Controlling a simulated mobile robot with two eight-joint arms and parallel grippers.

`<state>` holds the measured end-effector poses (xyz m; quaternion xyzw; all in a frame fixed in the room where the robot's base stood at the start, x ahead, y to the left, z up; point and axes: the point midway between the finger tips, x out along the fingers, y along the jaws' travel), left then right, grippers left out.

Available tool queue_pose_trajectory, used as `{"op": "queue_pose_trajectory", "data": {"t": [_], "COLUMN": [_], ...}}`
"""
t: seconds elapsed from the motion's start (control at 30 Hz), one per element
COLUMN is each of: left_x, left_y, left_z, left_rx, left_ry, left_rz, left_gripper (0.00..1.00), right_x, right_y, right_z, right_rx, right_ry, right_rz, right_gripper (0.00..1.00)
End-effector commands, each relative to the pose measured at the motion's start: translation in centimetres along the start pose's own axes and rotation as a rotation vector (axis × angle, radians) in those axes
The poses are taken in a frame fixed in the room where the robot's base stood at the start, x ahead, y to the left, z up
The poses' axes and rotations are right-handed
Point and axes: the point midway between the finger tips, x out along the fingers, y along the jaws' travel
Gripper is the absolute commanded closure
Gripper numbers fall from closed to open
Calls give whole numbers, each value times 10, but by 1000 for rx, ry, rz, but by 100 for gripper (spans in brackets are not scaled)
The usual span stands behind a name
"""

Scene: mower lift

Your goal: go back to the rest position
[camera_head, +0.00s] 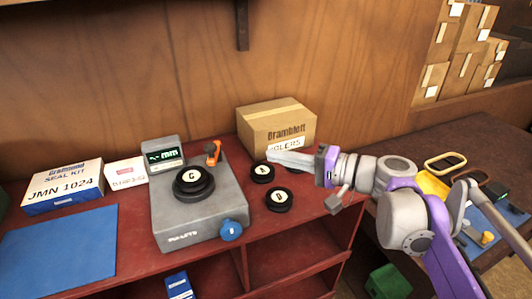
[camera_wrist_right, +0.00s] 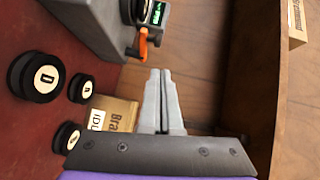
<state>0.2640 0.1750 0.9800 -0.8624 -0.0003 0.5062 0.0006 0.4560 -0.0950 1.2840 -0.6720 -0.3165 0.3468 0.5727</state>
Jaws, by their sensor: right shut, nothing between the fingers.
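My right gripper (camera_head: 272,157) reaches in from the right in the head view, in front of the cardboard box (camera_head: 277,125). Its two grey fingers are together with nothing between them, as the right wrist view also shows (camera_wrist_right: 162,75). It points left, above the red bench (camera_head: 306,221), close to black round weights marked A (camera_head: 262,172) and D (camera_head: 278,199). In the right wrist view the D weight (camera_wrist_right: 36,76) lies to the left, apart from the fingers. My left gripper is not in view.
A grey gauge (camera_head: 200,215) carries a black weight marked G (camera_head: 192,183), an orange lever (camera_head: 213,152) and a blue knob (camera_head: 231,230). A seal kit box (camera_head: 63,187) and a blue mat (camera_head: 58,247) are at left. A yellow-handled item (camera_head: 432,185) is at right.

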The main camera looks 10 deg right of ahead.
Motion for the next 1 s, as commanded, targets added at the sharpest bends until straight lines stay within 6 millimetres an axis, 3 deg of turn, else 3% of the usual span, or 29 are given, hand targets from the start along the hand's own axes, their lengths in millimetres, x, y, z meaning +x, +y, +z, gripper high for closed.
{"op": "queue_pose_trajectory", "data": {"t": [0.37,0.47,0.57,0.67,0.8,0.9,1.0], "left_x": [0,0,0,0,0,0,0], "left_y": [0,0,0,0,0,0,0], "left_z": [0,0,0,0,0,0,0], "left_rx": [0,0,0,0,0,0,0], "left_ry": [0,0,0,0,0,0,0], "left_rz": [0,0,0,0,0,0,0], "left_gripper": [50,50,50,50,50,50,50], "right_x": [-3,-2,-1,-7,-37,-68,-98], "right_y": [0,9,40,93,178,228,266], "right_z": [1,8,32,66,111,132,142], "right_rx": [-1,-8,-38,-100,-245,-374,-504], "right_ry": [-1,-7,-28,-55,-86,-96,-98], "right_rz": [1,34,145,336,642,841,1003], "right_gripper": [100,100,100,100,100,100,100]}}
